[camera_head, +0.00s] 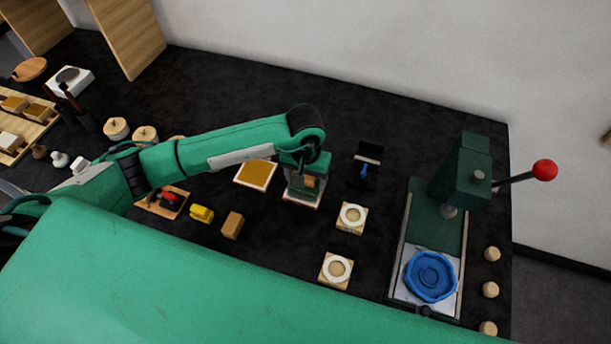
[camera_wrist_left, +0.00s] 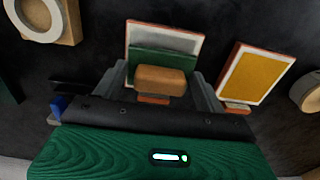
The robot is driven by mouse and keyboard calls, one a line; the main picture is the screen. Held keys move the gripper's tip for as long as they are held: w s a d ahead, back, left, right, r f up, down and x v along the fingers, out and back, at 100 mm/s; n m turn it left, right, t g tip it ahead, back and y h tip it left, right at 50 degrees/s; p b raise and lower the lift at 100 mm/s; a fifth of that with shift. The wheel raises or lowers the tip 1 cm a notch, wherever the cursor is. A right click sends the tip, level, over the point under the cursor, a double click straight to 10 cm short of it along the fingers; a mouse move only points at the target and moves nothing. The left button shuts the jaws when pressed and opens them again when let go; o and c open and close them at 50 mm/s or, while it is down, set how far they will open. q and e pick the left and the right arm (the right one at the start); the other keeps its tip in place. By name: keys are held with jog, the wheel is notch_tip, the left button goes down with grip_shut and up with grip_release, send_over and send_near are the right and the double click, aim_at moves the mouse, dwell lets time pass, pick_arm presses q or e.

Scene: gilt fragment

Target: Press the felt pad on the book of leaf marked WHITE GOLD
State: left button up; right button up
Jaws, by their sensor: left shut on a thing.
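My left gripper (camera_head: 308,182) is shut on the wooden handle of the felt pad (camera_wrist_left: 161,80). The pad's green part (camera_wrist_left: 150,62) shows beyond the handle in the left wrist view. It is over a book of leaf with a pale grey leaf and reddish edge (camera_wrist_left: 170,40), which also shows under the gripper in the head view (camera_head: 301,202). I cannot tell whether pad and leaf touch. A second book with a gold-yellow leaf (camera_head: 255,174) lies just left of it; it is on the right in the left wrist view (camera_wrist_left: 257,76). No marking is readable. My right gripper is not in view.
A green press (camera_head: 465,180) with a red-knobbed lever and a blue dish (camera_head: 431,276) stands at the right. Two wooden blocks with pale rings (camera_head: 352,217) (camera_head: 336,270) lie between. A yellow object (camera_head: 201,214) and a wooden block (camera_head: 232,225) lie in front of the arm.

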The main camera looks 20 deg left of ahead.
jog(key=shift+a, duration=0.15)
pick_arm(q)
jog(key=shift+f, duration=0.1)
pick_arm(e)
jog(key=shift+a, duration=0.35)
pick_arm(q)
jog(key=shift+f+b, duration=0.35)
jog(key=shift+b, duration=0.15)
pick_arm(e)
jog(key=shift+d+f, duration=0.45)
pick_arm(q)
jog(key=shift+f, duration=0.1)
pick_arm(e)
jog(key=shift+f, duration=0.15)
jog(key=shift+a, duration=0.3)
pick_arm(q)
jog(key=shift+s+f+b, duration=0.1)
jog(key=shift+b, duration=0.35)
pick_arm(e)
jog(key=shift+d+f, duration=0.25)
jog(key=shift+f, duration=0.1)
pick_arm(q)
jog(key=shift+f, duration=0.1)
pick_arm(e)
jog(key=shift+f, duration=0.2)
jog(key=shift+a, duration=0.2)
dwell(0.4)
